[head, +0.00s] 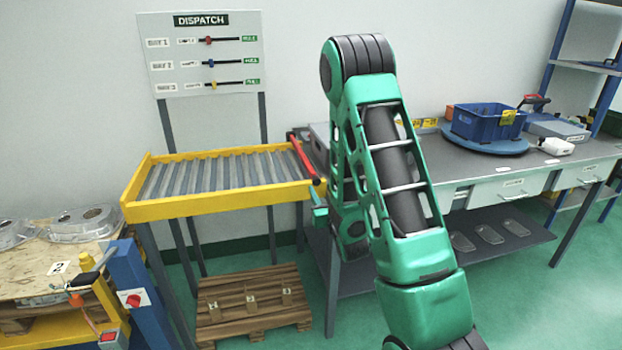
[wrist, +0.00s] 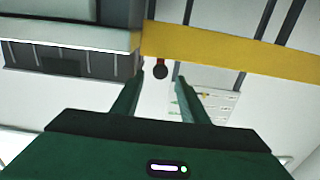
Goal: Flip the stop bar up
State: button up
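The red stop bar (head: 302,157) lies across the right end of the roller conveyor (head: 225,173), slanting in the picture from the back rail to the yellow front rail. Its near end has a dark knob. In the wrist view a dark reddish knob (wrist: 160,71) shows between the fingertips, beside the yellow rail (wrist: 215,52). My gripper (wrist: 159,82) is open, with a finger on each side of the knob; I cannot tell whether either touches it. In the head view my gripper (head: 317,196) is just below the bar's near end, partly hidden by my arm.
A grey workbench (head: 480,165) with a blue crate (head: 487,122) stands right of the conveyor. The dispatch board (head: 205,52) stands behind it. A wooden pallet (head: 254,305) lies below, and a blue post (head: 136,290) stands at the front left.

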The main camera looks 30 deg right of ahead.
aim_at(313, 175)
jog(key=shift+w, duration=0.55)
jog(key=x, duration=0.9)
jog(key=shift+w+d+r, duration=0.1)
jog(key=shift+w, duration=0.3)
grip_shut()
